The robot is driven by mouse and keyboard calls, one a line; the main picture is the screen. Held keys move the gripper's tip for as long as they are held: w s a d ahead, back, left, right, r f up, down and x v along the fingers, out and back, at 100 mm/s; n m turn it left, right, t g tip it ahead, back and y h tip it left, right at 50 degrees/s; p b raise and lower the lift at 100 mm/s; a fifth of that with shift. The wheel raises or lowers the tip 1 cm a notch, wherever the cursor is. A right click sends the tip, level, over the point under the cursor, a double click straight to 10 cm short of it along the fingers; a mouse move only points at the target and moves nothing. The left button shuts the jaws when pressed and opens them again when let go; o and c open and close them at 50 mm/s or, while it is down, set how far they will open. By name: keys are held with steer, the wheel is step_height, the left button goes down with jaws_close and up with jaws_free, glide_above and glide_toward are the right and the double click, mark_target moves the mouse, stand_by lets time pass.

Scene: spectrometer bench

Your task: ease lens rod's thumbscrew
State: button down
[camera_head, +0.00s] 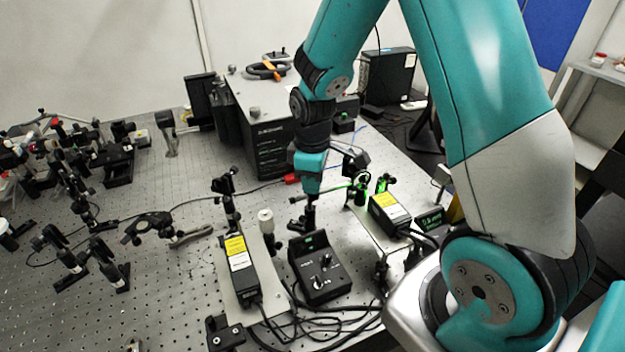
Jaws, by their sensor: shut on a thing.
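My gripper (311,208) points straight down, low over the optical bench between two laser plates. Its jaws are shut on a small dark part at the top of a short post and base (298,224); I take this part for the lens rod's thumbscrew. The jaws hide most of it, and its shape is too small to make out. Green-lit optics (362,190) stand just to the right of the gripper.
A black control box (319,270) with knobs stands just in front of the gripper. Yellow-labelled laser modules stand at left (240,268) and right (389,212). A large black cabinet (268,145) stands behind. Cables lie across the front.

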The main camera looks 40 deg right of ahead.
stand_by(0.3)
steer(key=c, duration=1.1)
jaws_free()
steer(key=shift+d, duration=0.1)
step_height(320, 180, up, 18)
steer(key=b, duration=0.2)
steer(key=shift+f+b, duration=0.2)
steer(key=shift+b, duration=0.1)
steer(key=s+a+f+y, duration=0.1)
steer(key=s+a, duration=0.4)
steer(key=s, duration=0.1)
steer(key=s+a+f+m+y+b, duration=0.1)
steer(key=s+a, duration=0.5)
steer(key=s, duration=0.1)
steer(key=s+a+f+y+b, duration=0.1)
steer(key=s+a+f+y, duration=0.1)
steer(key=s+a, duration=0.4)
steer(key=shift+s, duration=0.45)
